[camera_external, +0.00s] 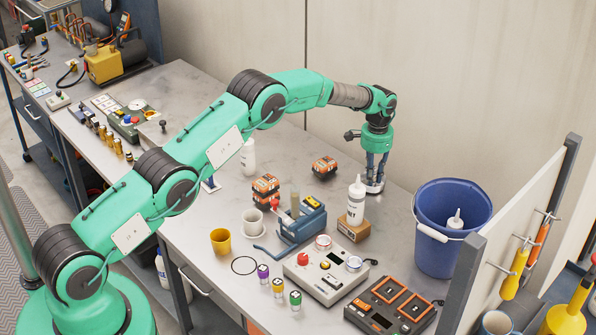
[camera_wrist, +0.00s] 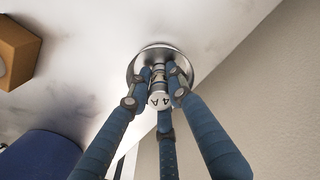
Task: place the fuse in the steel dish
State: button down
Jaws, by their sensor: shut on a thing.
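My gripper (camera_external: 376,172) points down over the steel dish (camera_external: 371,189) at the back of the bench. In the wrist view, my gripper's (camera_wrist: 158,82) blue fingers are closed around the fuse (camera_wrist: 158,100), a small metallic cylinder with "4 A" on its near end. The steel dish (camera_wrist: 148,50) shows round and shiny behind the fuse and fingertips. The fuse is over or inside the dish; whether it touches the bottom I cannot tell. The fuse is hidden or too small to make out in the external view.
A wooden block (camera_external: 352,229) with a white bottle (camera_external: 356,200) on it stands in front of the dish. A blue bucket (camera_external: 449,253) is to the right. An orange-and-black box (camera_external: 324,166) lies to the left. The wall is close behind.

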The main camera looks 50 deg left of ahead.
jog(key=shift+f, duration=0.15)
jog(key=c, duration=1.6)
grip_release()
notch_tip(320, 180, up, 12)
jog(key=shift+r, duration=0.2)
jog(key=shift+r, duration=0.1)
